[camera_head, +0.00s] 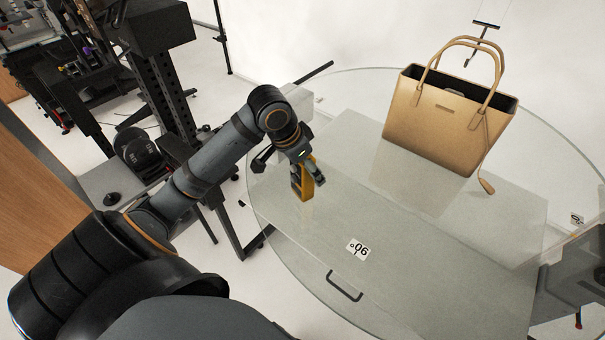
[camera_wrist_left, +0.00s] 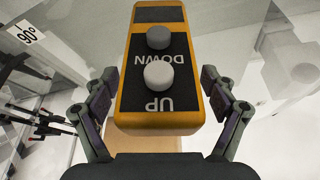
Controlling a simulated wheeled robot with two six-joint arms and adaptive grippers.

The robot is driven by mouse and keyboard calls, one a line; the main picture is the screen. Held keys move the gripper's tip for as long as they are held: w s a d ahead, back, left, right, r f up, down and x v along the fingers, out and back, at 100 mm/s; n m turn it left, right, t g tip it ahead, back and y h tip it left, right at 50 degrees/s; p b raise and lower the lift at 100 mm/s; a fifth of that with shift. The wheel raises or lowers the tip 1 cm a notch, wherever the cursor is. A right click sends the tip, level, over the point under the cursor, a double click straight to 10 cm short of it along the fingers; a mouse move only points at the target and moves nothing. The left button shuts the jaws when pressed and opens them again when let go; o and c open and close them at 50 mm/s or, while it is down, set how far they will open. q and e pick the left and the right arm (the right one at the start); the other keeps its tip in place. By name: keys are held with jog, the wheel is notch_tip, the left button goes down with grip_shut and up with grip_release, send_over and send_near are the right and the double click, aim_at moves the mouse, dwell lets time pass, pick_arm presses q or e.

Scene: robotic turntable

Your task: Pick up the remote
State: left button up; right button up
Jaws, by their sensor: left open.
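The remote (camera_head: 304,180) is a yellow-orange box with a black face, near the left rim of the round glass turntable. In the left wrist view the remote (camera_wrist_left: 160,102) shows a light and a grey round button, with the words UP and DOWN. My left gripper (camera_wrist_left: 160,82) is open, with one finger on each side of the remote and a visible gap at both sides. In the head view my left gripper (camera_head: 292,168) is over the turntable's left part. What supports the remote is not clear. My right gripper is not in view.
A tan handbag (camera_head: 448,122) stands at the back of the glass turntable (camera_head: 420,285). The turntable carries a number label (camera_head: 357,250) and a black handle (camera_head: 344,286). Black equipment (camera_head: 155,75) stands at the left. The glass between remote and bag is clear.

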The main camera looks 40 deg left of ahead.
pick_arm(q)
jog(key=shift+f, duration=0.15)
jog(key=c, duration=1.2)
